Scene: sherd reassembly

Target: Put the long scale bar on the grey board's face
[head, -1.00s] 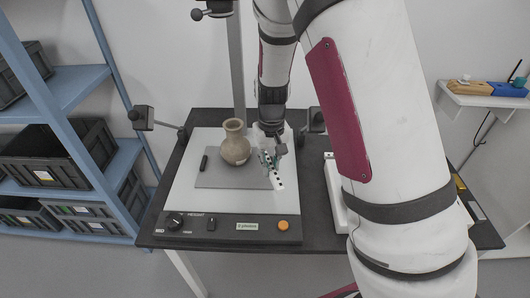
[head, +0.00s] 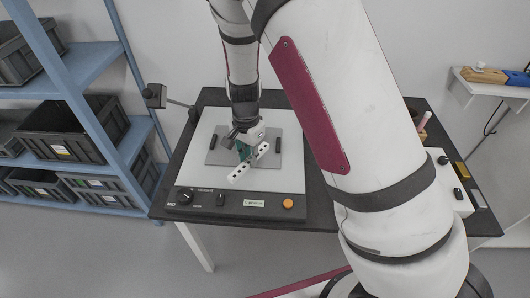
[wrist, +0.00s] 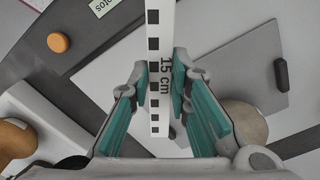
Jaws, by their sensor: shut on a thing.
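The long scale bar is white with black squares and shows in the head view (head: 240,172) and the wrist view (wrist: 154,25), where "15 cm" is readable. My gripper (head: 245,150) is shut on the bar, with its green finger pads on either side of it in the wrist view (wrist: 168,95). The bar slants to lower left, past the front edge of the grey board (head: 291,157). The board also shows in the wrist view (wrist: 235,62). I cannot tell the bar's height above the board.
A round brownish pot (wrist: 243,122) is close beside one finger in the wrist view. Dark blocks (head: 213,136) (head: 278,145) are at the board's sides. A white panel (head: 190,170) lies under the board, with an orange knob (head: 288,203) in front. Shelves with bins (head: 65,130) stand left.

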